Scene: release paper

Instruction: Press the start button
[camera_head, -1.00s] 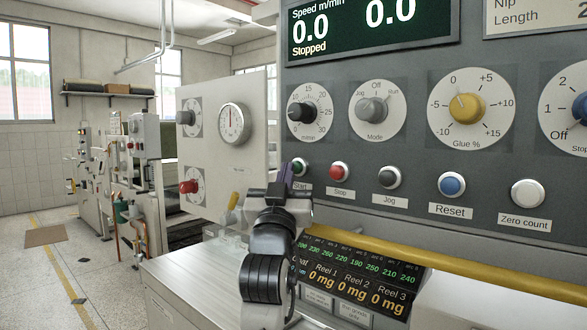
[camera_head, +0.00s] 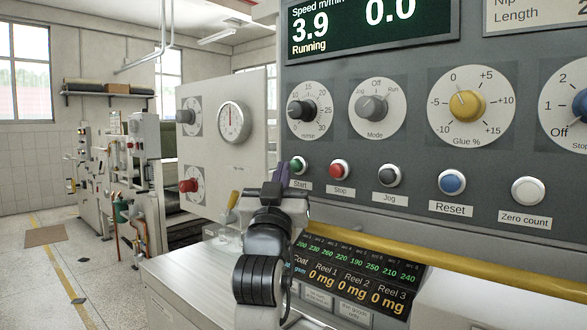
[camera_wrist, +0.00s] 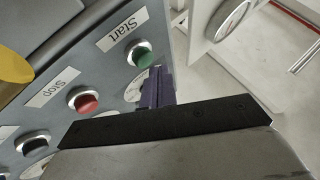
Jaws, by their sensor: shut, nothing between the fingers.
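The green start button (camera_head: 298,165) is at the left end of a row of buttons on the grey control panel, above its "Start" label. My gripper (camera_head: 281,170) is shut and empty, with dark purple fingers. In the head view its tips are just left of the button and partly overlap its edge. In the wrist view my gripper (camera_wrist: 155,86) points at the button's lower side; a small gap seems to show, though contact is hard to judge. The display (camera_head: 370,28) reads "3.9" and "Running".
The red stop button (camera_head: 340,169) is right of start, then the black jog button (camera_head: 389,176), blue reset (camera_head: 452,183) and white zero count (camera_head: 528,190). Knobs sit above. A yellow rail (camera_head: 430,266) runs below. A side panel with a gauge (camera_head: 233,123) stands left.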

